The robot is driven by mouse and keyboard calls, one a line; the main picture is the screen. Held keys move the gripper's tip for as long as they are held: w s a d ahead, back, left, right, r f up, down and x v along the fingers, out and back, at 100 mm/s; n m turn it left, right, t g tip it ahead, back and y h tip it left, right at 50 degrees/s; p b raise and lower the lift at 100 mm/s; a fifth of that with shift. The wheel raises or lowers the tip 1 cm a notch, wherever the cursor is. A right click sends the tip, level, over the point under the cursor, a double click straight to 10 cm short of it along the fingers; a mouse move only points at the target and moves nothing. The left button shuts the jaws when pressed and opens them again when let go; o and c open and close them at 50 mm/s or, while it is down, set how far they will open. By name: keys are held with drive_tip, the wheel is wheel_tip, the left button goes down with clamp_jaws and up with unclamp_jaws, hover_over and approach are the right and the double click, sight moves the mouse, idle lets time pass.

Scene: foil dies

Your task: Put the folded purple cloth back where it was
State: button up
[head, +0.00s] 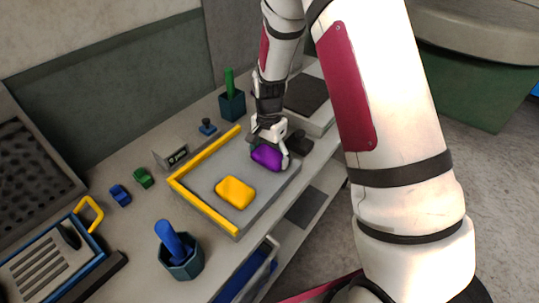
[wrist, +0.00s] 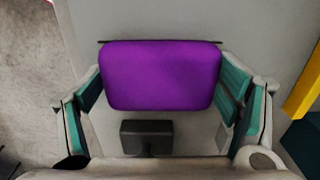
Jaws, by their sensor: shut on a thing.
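The folded purple cloth (head: 266,157) is between the fingers of my gripper (head: 270,148), over the far right part of a grey board with yellow edge bars (head: 205,207). In the wrist view the purple cloth (wrist: 160,75) spans the gap between the teal-padded fingers of my gripper (wrist: 158,92), which is shut on it. I cannot tell whether the cloth touches the board. A folded yellow cloth (head: 235,192) lies on the same board, nearer and to the left.
A dark block (head: 299,142) is close beside my gripper; a dark block (wrist: 146,137) also shows below the cloth in the wrist view. A green-handled tool stands in a dark holder (head: 232,105) behind. A blue-handled one stands in a cup (head: 181,262) in front. Small blue (head: 120,195) and green (head: 143,177) blocks lie left.

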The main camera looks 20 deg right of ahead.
sight(269, 154)
drive_tip(key=shift+f, duration=0.3)
drive_tip(key=o, duration=1.2)
drive_tip(key=shift+c, duration=0.2)
drive_tip(key=shift+r, duration=0.1)
wheel_tip(269, 154, up, 12)
drive_tip(key=b, duration=0.1)
drive_tip(key=s+r+n+t, duration=0.2)
drive_tip(key=s+r+n, duration=0.3)
drive_tip(key=s+r, duration=0.8)
drive_tip(key=s+r+n+t, duration=0.3)
drive_tip(key=s+n, duration=0.3)
drive_tip(key=s, duration=0.7)
drive_tip(key=shift+r, duration=0.6)
drive_tip(key=shift+d, duration=0.1)
